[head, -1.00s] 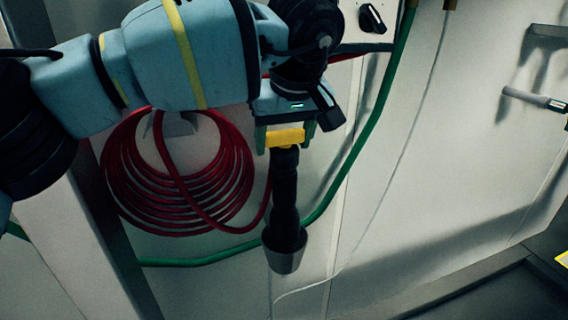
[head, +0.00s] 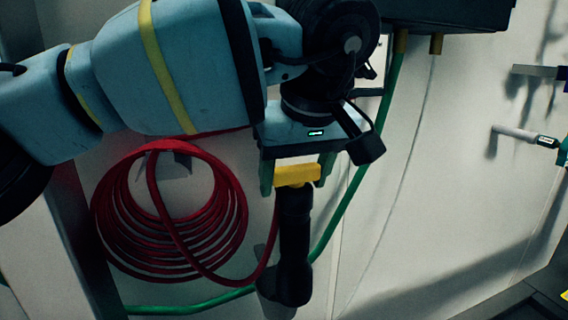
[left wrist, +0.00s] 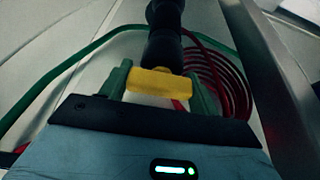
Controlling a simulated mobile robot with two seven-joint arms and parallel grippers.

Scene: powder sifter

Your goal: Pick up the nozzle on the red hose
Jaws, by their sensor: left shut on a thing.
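The black nozzle (head: 294,238) hangs nearly upright below my left gripper (head: 297,177) in the head view. Its yellow part (head: 296,174) sits between the two green fingers, which are shut on it. In the left wrist view the yellow part (left wrist: 163,84) lies between the fingers, with the black nozzle body (left wrist: 164,38) beyond. The red hose (head: 170,215) is coiled on a wall holder to the left, and a strand runs toward the nozzle. The nozzle's lower end is dark and hard to make out. My right gripper is not in view.
A green hose (head: 365,160) runs down the wall behind the nozzle and along the lower left. A dark box (head: 450,14) is at the top. White rod-like items (head: 518,133) stick out at the right. The pale wall between is mostly clear.

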